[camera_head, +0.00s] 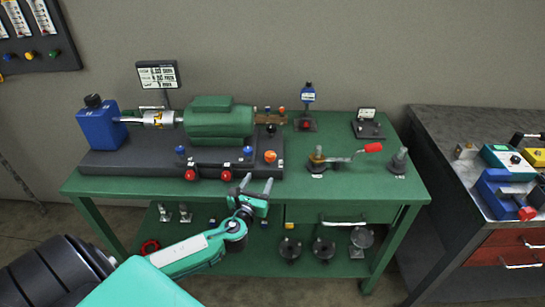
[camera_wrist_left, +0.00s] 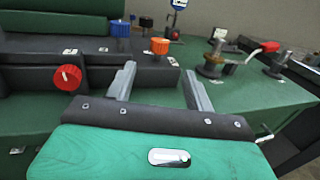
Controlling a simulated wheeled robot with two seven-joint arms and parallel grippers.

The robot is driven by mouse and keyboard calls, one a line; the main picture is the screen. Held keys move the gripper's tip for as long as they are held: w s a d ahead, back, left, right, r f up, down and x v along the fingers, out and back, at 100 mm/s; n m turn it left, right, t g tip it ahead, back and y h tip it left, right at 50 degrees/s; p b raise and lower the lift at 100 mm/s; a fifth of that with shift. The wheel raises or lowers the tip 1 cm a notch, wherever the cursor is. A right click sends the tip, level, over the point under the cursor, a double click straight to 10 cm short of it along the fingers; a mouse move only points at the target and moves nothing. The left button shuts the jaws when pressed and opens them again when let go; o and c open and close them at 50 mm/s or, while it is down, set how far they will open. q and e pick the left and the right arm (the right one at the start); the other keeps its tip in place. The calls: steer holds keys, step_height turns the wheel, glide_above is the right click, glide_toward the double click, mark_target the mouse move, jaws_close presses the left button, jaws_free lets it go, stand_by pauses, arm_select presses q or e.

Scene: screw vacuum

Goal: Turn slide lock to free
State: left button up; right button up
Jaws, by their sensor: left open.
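A green-bodied machine (camera_head: 220,122) stands on a dark base (camera_head: 115,162) on the green table. Several knobs sit along the base's front. The labels are too small to read, so I cannot tell which is the slide lock. An orange knob (camera_head: 270,156) is at the right end, beside a blue knob (camera_head: 247,150). Two red knobs, left (camera_head: 190,175) and right (camera_head: 226,176), are on the front. My left gripper (camera_head: 257,183) is open and empty in front of the base's right end. In the left wrist view, the orange knob (camera_wrist_left: 159,46) appears beyond and between its fingertips (camera_wrist_left: 159,70), apart from them.
A red-handled clamp (camera_head: 345,158) and a grey post (camera_head: 399,160) stand on the table's right. A small gauge stand (camera_head: 306,122) is behind. A drawer (camera_head: 335,213) is below the front edge. A grey-topped cabinet (camera_head: 440,135) stands at the right.

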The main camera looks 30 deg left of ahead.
mark_target(268, 159)
arm_select(q)
steer(key=x, duration=0.6)
steer(key=shift+a+p, duration=0.1)
steer(key=shift+p, duration=0.25)
steer(key=x, duration=0.5)
steer(key=shift+w+a, duration=0.2)
steer(key=shift+w, duration=0.55)
arm_select(e)
steer(key=shift+s+r, duration=0.1)
steer(key=shift+s, duration=0.6)
